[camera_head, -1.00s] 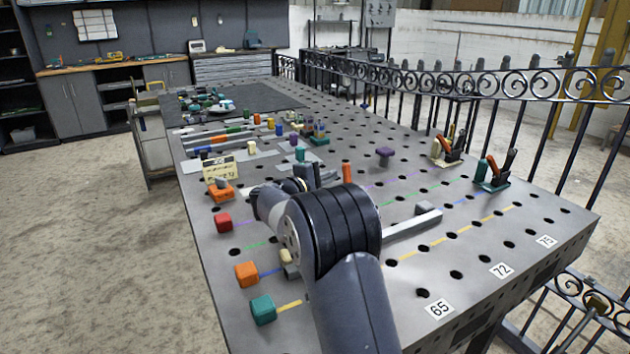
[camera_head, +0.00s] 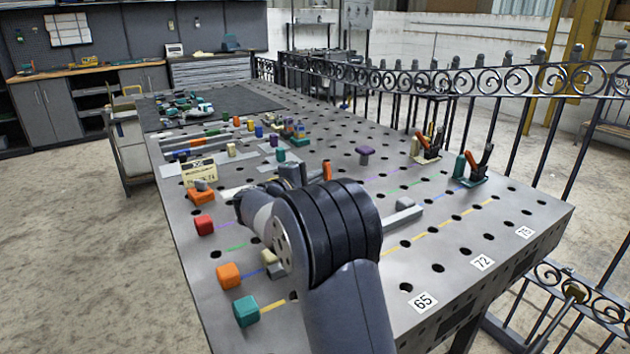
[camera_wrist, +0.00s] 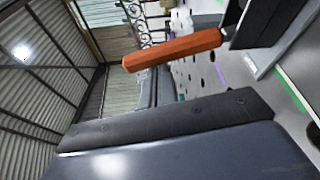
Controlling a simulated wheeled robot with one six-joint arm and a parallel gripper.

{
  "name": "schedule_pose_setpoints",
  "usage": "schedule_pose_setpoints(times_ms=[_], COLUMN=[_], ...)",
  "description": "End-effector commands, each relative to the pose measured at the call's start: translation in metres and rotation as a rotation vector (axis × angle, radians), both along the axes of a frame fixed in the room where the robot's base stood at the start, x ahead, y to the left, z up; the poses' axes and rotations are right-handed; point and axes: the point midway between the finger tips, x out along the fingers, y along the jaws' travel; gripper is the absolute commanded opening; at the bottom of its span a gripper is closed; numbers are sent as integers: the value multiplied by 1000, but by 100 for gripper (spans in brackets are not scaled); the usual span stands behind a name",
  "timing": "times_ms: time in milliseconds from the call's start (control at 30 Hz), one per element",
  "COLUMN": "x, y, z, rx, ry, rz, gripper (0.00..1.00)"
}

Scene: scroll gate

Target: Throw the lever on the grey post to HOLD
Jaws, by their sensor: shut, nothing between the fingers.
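An orange lever handle (camera_wrist: 172,48) stretches across the upper part of the wrist view. Its right end meets a dark block (camera_wrist: 252,24). In the head view an upright orange piece (camera_head: 327,171), probably the same handle, shows just behind my arm. The grey post is mostly hidden there, and I cannot make out a HOLD mark. My gripper (camera_wrist: 165,117) fills the bottom of the wrist view, shut and empty. The handle appears beyond it, with a visible gap in the picture. In the head view my wrist hides most of this area.
The perforated steel table (camera_head: 520,212) carries a grey bar (camera_head: 402,216) right of my arm and a purple knob (camera_head: 365,152) behind. Clamps (camera_head: 476,168) stand near the fence (camera_head: 500,82). Red (camera_head: 204,225), orange (camera_head: 228,275) and teal (camera_head: 246,311) blocks line the left edge.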

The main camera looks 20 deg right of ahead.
Motion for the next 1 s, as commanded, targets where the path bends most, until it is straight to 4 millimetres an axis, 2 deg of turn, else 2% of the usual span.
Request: schedule_pose_setpoints(times_ms=[567, 1000], x=[-9, -30], y=[-2, -7], z=[-2, -2], rx=[20, 68], ry=[-100, -330], rz=[-1, -4], gripper=[0, 0])
